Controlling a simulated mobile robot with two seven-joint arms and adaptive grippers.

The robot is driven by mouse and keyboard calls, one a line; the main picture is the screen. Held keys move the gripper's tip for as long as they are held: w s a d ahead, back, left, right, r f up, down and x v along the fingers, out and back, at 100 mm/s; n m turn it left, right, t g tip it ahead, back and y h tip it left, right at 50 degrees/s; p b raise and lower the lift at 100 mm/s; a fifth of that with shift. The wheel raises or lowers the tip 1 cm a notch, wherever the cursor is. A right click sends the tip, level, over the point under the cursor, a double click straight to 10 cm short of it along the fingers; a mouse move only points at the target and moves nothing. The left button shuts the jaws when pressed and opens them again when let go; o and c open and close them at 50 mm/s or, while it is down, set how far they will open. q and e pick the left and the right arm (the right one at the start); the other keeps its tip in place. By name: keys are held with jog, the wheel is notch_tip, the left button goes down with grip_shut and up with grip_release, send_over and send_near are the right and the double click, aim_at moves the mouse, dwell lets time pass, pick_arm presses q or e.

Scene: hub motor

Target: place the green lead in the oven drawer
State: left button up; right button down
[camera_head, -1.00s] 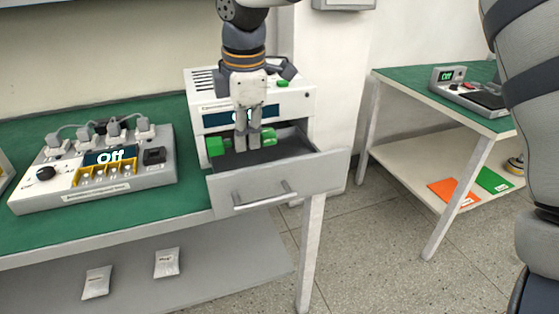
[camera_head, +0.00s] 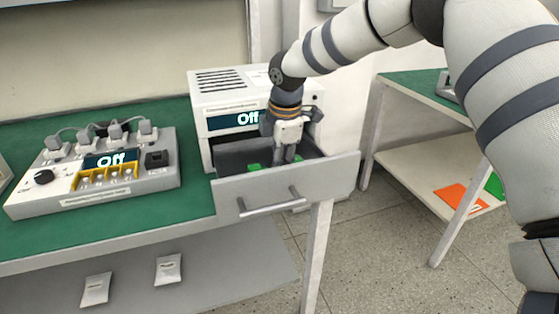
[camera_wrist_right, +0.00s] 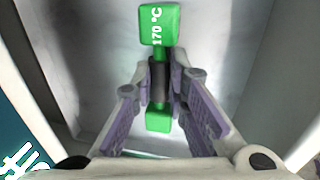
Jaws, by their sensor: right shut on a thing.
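The oven (camera_head: 228,97) is a white box with an "Off" display on the left table, and its drawer (camera_head: 240,192) is pulled open. My right gripper (camera_head: 282,163) reaches down inside the drawer, shut on the green lead (camera_head: 255,167), which is partly hidden by the front wall. In the right wrist view the lead (camera_wrist_right: 159,25) has a green block marked "170 °C", a dark middle between my fingertips (camera_wrist_right: 160,85) and a green lower end. The drawer's grey floor (camera_wrist_right: 95,55) lies behind it. My left gripper is out of view.
A grey power unit (camera_head: 120,190) with plugs and an "Off" display stands left of the oven on the green table top (camera_head: 120,230). Packets (camera_head: 168,268) lie on the shelf below. Another table (camera_head: 420,88) stands at the right, across open floor.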

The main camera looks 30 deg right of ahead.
jog(key=c, duration=1.6)
grip_release()
jog(key=shift+f, duration=0.15)
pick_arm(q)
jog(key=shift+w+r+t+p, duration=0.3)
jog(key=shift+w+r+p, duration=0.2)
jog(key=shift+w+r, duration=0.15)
pick_arm(e)
jog(key=r, duration=0.4)
jog(key=s+r, duration=0.1)
jog(key=r, duration=0.3)
jog(key=s+r, duration=0.1)
jog(key=r, duration=0.3)
jog(key=shift+s+a, duration=0.15)
jog(key=shift+a, duration=0.1)
